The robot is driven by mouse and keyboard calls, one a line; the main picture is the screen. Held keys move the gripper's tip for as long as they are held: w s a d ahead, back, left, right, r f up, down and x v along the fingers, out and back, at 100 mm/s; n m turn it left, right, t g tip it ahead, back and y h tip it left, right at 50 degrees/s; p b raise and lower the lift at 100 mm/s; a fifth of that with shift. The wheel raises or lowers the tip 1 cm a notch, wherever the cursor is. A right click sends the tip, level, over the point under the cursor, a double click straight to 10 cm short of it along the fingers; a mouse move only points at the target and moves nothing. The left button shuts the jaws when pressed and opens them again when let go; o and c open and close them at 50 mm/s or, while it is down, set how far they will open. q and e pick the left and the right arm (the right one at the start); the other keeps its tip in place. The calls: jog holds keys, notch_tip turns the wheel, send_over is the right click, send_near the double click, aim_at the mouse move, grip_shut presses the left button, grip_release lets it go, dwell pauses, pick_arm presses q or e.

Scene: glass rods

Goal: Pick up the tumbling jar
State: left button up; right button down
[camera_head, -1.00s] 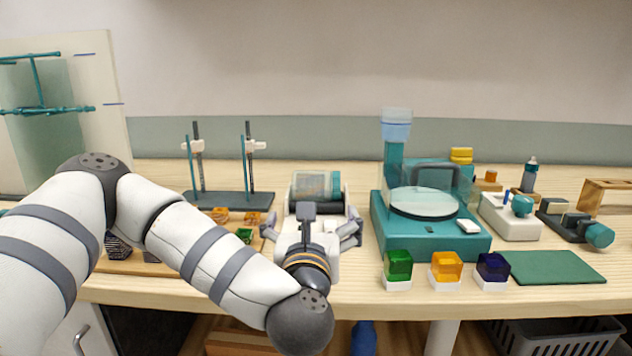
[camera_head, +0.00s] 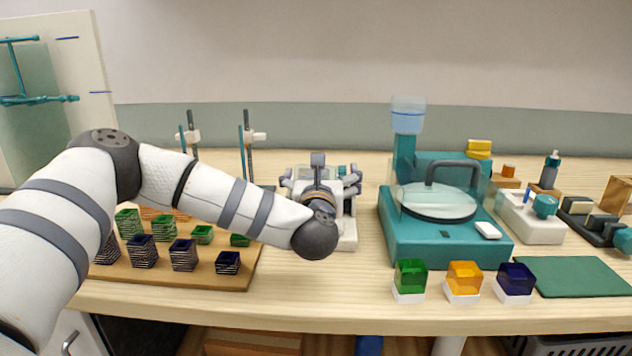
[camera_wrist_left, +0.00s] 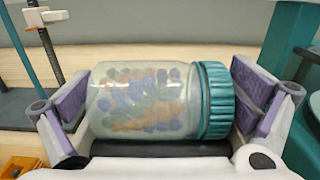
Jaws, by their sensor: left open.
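The tumbling jar (camera_wrist_left: 145,102) is clear with a ribbed teal lid (camera_wrist_left: 215,100) at its right end and blurred orange and blue pieces inside. In the left wrist view it lies on its side on a dark roller (camera_wrist_left: 160,148) of the white tumbler (camera_head: 347,235). My left gripper (camera_wrist_left: 162,98) is open, with one purple pad beyond the jar's base and the other beyond the lid. I cannot tell whether either pad touches. In the head view my left gripper (camera_head: 320,178) is over the tumbler and hides most of the jar. My right gripper is not in view.
A rod stand (camera_head: 246,150) is behind and left of the tumbler. A board (camera_head: 110,275) with several coloured rod bundles is at front left. A teal machine (camera_head: 445,240) stands close on the right. Green, amber and blue blocks (camera_head: 463,282) line the front right.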

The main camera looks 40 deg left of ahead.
pick_arm(q)
jog(key=shift+w, duration=0.1)
jog(key=c, duration=1.3)
